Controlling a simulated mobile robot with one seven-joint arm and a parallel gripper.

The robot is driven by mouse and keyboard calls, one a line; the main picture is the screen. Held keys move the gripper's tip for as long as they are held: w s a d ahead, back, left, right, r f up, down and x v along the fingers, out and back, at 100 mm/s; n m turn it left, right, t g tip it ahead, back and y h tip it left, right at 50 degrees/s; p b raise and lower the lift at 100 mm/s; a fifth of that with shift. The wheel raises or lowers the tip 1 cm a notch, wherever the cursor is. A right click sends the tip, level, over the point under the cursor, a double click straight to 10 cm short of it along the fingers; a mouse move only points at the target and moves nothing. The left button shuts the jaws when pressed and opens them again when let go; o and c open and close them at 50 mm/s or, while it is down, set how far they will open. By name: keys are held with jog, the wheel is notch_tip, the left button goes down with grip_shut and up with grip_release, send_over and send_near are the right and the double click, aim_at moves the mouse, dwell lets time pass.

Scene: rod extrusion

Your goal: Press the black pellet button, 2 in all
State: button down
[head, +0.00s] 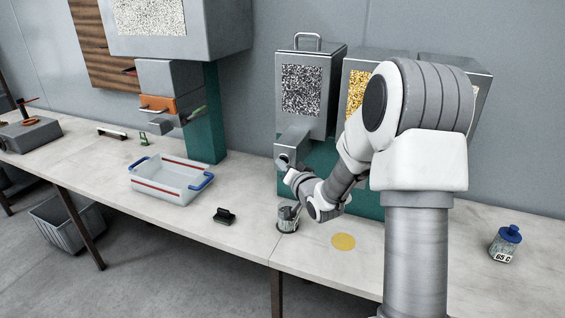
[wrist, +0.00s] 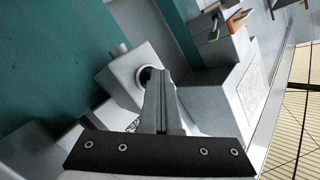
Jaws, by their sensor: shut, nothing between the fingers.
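The dispenser with black-and-white pellets in its window (head: 303,90) stands on the green backing. Below it a grey box (head: 292,140) juts out, with a dark round button on its front, partly hidden by my fingers. My gripper (head: 283,165) is shut and empty, its tip at or just in front of the button. In the wrist view the closed fingers (wrist: 157,82) point at the dark-ringed button (wrist: 146,74) on the grey box (wrist: 122,80); I cannot tell whether they touch it. A small clear cup (head: 288,218) stands on the table below.
A yellow-pellet dispenser (head: 356,88) stands to the right, partly behind my arm. A clear bin with blue handles (head: 170,186), a black handled piece (head: 224,216), a yellow disc (head: 343,242) and a blue-lidded jar (head: 504,246) are on the table. The left front is mostly clear.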

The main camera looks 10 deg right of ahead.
jog(key=shift+s+a+b, duration=0.4)
jog(key=shift+s+a, duration=0.1)
jog(key=shift+s, duration=0.2)
jog(key=shift+s+a, duration=0.1)
jog(key=s+a+b, duration=0.1)
jog(key=s, duration=0.1)
jog(key=s+a, duration=0.1)
jog(key=s, duration=0.1)
jog(key=shift+a+b, duration=0.35)
jog(key=shift+a, duration=0.05)
jog(key=shift+f+b, duration=0.1)
jog(key=shift+b, duration=0.6)
dwell(1.8)
jog(key=shift+s+a+b, duration=0.6)
jog(key=shift+s+b, duration=0.15)
jog(key=shift+b, duration=1.6)
jog(key=shift+s+a+b, duration=0.55)
jog(key=shift+s+b, duration=0.2)
jog(key=shift+b, duration=1.55)
